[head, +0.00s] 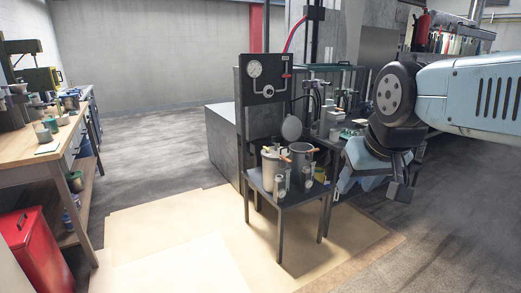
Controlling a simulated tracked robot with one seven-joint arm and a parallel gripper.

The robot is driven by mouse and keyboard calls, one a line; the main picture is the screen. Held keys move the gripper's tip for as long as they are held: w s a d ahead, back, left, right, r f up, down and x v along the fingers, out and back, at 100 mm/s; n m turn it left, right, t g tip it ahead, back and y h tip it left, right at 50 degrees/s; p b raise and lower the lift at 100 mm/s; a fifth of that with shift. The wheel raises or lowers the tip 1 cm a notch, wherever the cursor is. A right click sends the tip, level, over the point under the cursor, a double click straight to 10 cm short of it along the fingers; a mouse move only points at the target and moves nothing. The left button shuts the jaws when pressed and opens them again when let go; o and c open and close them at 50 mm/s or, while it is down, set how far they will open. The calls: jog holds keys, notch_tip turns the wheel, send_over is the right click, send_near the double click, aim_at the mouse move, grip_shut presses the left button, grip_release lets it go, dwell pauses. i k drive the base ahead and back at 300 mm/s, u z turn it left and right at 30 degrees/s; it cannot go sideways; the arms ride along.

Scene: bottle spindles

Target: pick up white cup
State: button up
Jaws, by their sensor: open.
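Several cups and pots stand on a small dark metal stand (300,197) in the middle. A whitish cylindrical pot (270,169) is at its left, upright, with a lid-like top. A grey metal pot (301,161) with an orange-brown handle stands beside it. Small pale cups (280,187) stand in front. I cannot tell for sure which of these is the white cup. My gripper (373,187) is open and appears empty, right of the stand and apart from the pots. The arm hides part of the bench behind it.
A gauge panel (264,90) rises behind the stand. A wooden workbench (60,148) with several cups and cans is at the left, with a red bin (38,245) below it. Tan sheets (165,250) cover the floor in front, which is clear.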

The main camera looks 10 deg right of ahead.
aim_at(334, 134)
jog(key=z, duration=0.35)
jog(key=i, duration=1.3)
jog(key=z, duration=0.8)
jog(key=i, duration=1.1)
jog(key=z, duration=0.3)
